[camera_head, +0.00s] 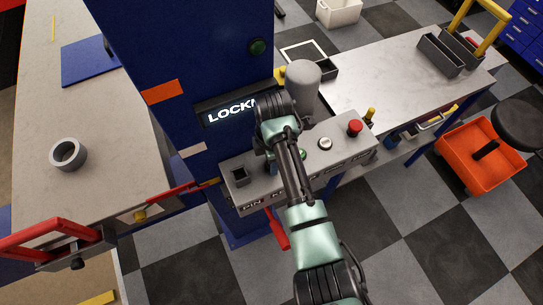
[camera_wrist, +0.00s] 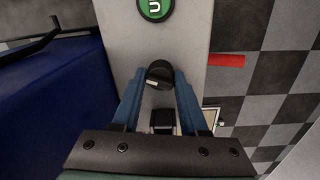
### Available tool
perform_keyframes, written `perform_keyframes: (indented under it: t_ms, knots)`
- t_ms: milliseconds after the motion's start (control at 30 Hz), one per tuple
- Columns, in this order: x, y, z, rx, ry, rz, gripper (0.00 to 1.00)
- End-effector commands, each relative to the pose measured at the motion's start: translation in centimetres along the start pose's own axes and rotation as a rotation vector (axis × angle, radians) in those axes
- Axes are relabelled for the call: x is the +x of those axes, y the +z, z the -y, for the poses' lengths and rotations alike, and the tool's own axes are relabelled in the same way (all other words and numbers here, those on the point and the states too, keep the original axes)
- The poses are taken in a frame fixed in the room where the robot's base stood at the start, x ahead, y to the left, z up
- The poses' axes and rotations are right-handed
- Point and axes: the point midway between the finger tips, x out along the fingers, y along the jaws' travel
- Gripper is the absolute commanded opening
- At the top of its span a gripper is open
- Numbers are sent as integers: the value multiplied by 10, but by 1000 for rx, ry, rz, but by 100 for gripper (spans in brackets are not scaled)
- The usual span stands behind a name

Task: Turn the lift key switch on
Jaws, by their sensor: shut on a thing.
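The lift key switch (camera_wrist: 160,74) is a round black knob with a pale mark on the grey control box. My gripper (camera_wrist: 160,84) has its two blue fingers closed on the knob, one on each side, in the wrist view. In the head view the grey control box (camera_head: 345,152) stands against the blue column, and my arm crosses in front of it. The switch and most of my gripper are hidden there. A display (camera_head: 226,111) on the column reads "LOCK…", its right part covered by my arm.
The box also carries a red button (camera_head: 355,127), a silver button (camera_head: 325,143) and a square socket (camera_head: 239,175). A green button (camera_wrist: 155,8) lies beyond the knob. A red bar (camera_head: 278,233) sticks out below the box. Benches stand on both sides.

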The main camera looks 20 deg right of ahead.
Motion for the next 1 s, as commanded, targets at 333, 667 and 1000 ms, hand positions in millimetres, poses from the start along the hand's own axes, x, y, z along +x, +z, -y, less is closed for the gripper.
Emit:
perform_keyframes:
  t_ms: [333, 667, 1000]
  knots:
    - [0, -1, 1, 324, -5, 14, 0]
    - [0, -1, 1, 567, -4, 26, 0]
    - [1, -1, 1, 686, -4, 32, 0]
